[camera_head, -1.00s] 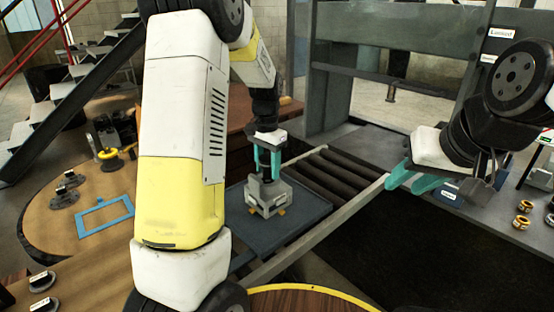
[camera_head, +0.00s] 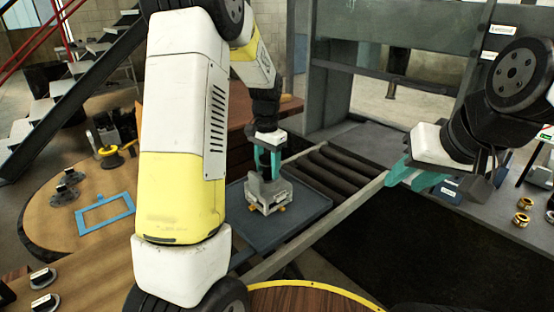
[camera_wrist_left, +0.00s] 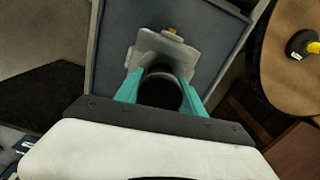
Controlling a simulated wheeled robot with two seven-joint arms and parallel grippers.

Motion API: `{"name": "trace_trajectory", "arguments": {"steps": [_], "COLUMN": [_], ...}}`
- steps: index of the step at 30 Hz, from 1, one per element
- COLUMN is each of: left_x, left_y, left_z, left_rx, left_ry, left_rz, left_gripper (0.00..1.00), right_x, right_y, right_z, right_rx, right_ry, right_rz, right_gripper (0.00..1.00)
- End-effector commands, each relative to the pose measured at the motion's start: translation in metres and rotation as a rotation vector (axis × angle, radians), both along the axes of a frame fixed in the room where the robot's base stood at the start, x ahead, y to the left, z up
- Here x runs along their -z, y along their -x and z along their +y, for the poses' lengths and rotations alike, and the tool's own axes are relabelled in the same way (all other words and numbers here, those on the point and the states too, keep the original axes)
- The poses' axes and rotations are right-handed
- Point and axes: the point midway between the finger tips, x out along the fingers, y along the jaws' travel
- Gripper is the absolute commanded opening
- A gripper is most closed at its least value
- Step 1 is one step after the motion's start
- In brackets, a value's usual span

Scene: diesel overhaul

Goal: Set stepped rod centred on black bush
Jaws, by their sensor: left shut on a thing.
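My left gripper (camera_head: 266,172) points down over a grey block-shaped fixture (camera_head: 268,197) on the blue-grey tray. Its teal fingers are shut on a dark, round-ended part, which I take to be the stepped rod (camera_wrist_left: 160,91). In the left wrist view, I see the part end-on between the fingers, with the fixture's pale plate (camera_wrist_left: 178,52) behind it. The part's lower end is hidden, so I cannot tell whether it touches anything. I cannot make out the black bush. My right gripper (camera_head: 408,178) hangs at the right, its teal fingers apart and empty.
The tray (camera_head: 306,213) lies beside a roller conveyor (camera_head: 335,170). A pale rail (camera_head: 320,232) runs in front of it. A round wooden table (camera_head: 75,225) at the left holds a blue frame (camera_head: 105,212). Brass rings (camera_head: 523,211) stand at the right.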

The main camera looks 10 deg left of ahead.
Motion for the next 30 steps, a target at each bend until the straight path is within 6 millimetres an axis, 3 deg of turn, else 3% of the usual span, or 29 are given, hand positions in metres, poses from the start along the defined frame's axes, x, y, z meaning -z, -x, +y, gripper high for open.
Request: {"name": "trace_trajectory", "arguments": {"steps": [6, 7, 11, 17, 21, 30], "left_x": [-0.0009, -0.0010, -0.0008, -0.0004, 0.0006, -0.0012], "left_y": [-0.0007, -0.0007, -0.0005, -0.0003, 0.0003, -0.0001], "left_z": [0.0000, 0.0000, -0.0001, -0.0001, 0.0001, 0.0000], "left_rx": [0.000, 0.000, 0.000, 0.000, 0.000, 0.000], "left_ry": [0.000, 0.000, 0.000, 0.000, -0.001, 0.000], "left_rz": [-0.002, -0.002, -0.002, -0.001, 0.001, 0.000], "left_gripper": [0.06, 0.48, 0.72, 0.72, 0.90, 0.90], "right_x": [0.0000, 0.0000, 0.0000, 0.0000, 0.0000, 0.0000], "right_y": [0.0000, 0.0000, 0.0000, 0.0000, 0.0000, 0.0000], "right_z": [0.0000, 0.0000, 0.0000, 0.0000, 0.0000, 0.0000], "right_rx": [0.000, 0.000, 0.000, 0.000, 0.000, 0.000], "right_ry": [0.000, 0.000, 0.000, 0.000, 0.000, 0.000], "right_rz": [0.000, 0.000, 0.000, 0.000, 0.000, 0.000], "right_gripper": [0.36, 0.36, 0.36, 0.36, 0.36, 0.36]}}
